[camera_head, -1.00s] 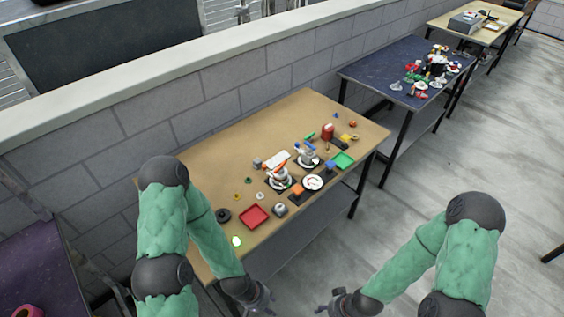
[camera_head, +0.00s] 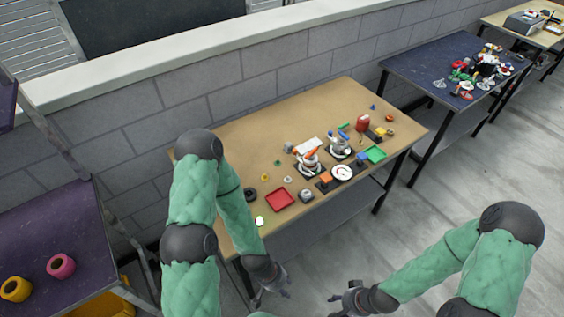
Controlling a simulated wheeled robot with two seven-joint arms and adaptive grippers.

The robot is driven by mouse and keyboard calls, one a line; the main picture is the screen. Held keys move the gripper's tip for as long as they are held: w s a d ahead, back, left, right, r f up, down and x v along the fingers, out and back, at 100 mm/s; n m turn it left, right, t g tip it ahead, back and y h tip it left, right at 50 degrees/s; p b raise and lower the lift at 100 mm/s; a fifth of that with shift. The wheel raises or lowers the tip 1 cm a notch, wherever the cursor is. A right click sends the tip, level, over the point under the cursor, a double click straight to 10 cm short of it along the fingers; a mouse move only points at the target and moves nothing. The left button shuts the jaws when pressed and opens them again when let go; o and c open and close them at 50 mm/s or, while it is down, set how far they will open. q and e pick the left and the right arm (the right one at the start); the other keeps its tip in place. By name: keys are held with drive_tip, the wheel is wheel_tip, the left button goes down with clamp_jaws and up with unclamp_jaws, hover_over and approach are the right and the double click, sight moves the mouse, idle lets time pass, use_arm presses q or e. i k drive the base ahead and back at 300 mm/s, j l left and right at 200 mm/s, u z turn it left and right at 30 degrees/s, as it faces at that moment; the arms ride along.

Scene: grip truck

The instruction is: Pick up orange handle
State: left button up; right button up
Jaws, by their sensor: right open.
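A slim orange handle (camera_head: 312,153) shows on top of a white and grey device (camera_head: 309,165) near the middle of the tan table (camera_head: 238,131). It is small in the picture, so its exact shape is hard to tell. My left gripper (camera_head: 272,293) is low in front of the table's near edge, well away from the handle. Its fingers are too small to tell open from shut. My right gripper (camera_head: 340,298) is open and empty, to the right of the left one, over the floor.
A grey block wall (camera_head: 200,98) runs behind the table. A dark blue table (camera_head: 425,70) stands to the right.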

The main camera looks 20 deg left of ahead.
sight(308, 156)
drive_tip(key=i+l, duration=0.5)
drive_tip(key=l, duration=0.25)
drive_tip(key=i+l+u, duration=0.1)
drive_tip(key=i+l, duration=0.2)
